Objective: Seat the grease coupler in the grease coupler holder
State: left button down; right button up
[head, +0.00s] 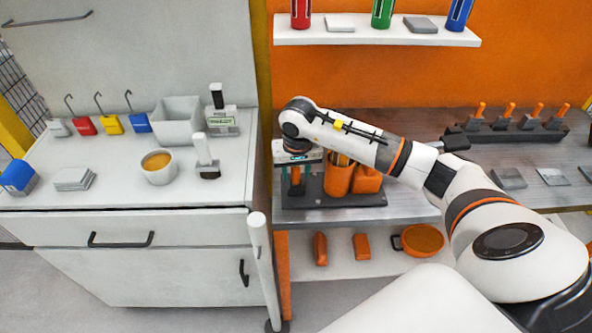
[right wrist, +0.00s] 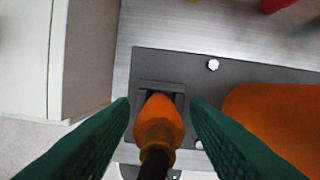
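The grease coupler (right wrist: 158,118) is an orange body with a brass-coloured neck and a black end towards the camera. It stands upright at the dark square grease coupler holder (right wrist: 176,88) on a dark base plate. I cannot tell how deep it sits. My right gripper (right wrist: 160,108) has its green fingers apart, one on each side of the coupler, with narrow gaps showing. In the head view my right gripper (head: 296,160) points down over the coupler (head: 296,180), partly hiding it. My left gripper is not in view.
An orange cup (head: 338,181) and an orange block (head: 367,180) stand close right of the coupler on the same plate. A white cabinet (head: 150,215) stands close to the left. A lower shelf (head: 340,249) holds orange items.

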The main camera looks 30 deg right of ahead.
jog(key=shift+r, duration=0.4)
notch_tip(320, 180, up, 11)
jog(key=s+b, duration=0.1)
jog(key=b, duration=0.2)
jog(key=shift+s+a+r, duration=0.2)
jog(key=shift+s+a, duration=0.1)
jog(key=shift+a, duration=0.05)
